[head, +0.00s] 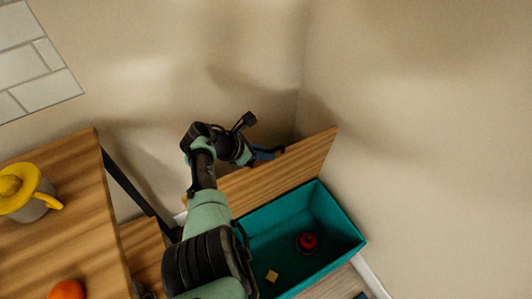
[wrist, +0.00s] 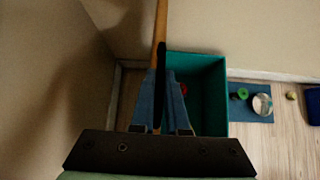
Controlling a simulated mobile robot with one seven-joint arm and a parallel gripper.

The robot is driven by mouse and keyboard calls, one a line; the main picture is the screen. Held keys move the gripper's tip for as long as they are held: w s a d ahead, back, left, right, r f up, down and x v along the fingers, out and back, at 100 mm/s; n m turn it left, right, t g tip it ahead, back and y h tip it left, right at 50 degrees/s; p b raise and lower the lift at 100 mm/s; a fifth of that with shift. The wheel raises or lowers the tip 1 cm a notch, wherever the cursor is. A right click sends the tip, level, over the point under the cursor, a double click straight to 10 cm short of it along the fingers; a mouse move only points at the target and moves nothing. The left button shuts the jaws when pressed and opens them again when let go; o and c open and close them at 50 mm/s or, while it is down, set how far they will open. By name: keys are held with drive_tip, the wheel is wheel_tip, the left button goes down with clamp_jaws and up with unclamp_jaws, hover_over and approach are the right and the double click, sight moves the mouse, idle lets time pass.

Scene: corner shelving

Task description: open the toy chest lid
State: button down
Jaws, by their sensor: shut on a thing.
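The toy chest (head: 345,225) is a teal box with a wooden lid (head: 312,155). The lid stands raised, steeply tilted up along the chest's back side, and the inside is in plain view. In the wrist view the lid (wrist: 161,25) shows nearly edge-on beside the teal chest (wrist: 215,85). My gripper (head: 266,153) is at the lid's upper edge. In the wrist view its two blue fingers (wrist: 162,78) are on either side of the lid's edge, shut on it. My arm hides the chest's left part in the head view.
A red round toy (head: 307,242) and a yellow block (head: 272,276) lie inside the chest. Walls stand close behind and to the right. A blue mat (wrist: 240,112) with small items lies right of the chest.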

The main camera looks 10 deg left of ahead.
drive_tip(key=c, duration=0.9)
unclamp_jaws()
drive_tip(key=shift+f, duration=0.1)
drive_tip(key=p+v, duration=0.7)
drive_tip(key=v, duration=0.6)
drive_tip(key=shift+d, duration=0.1)
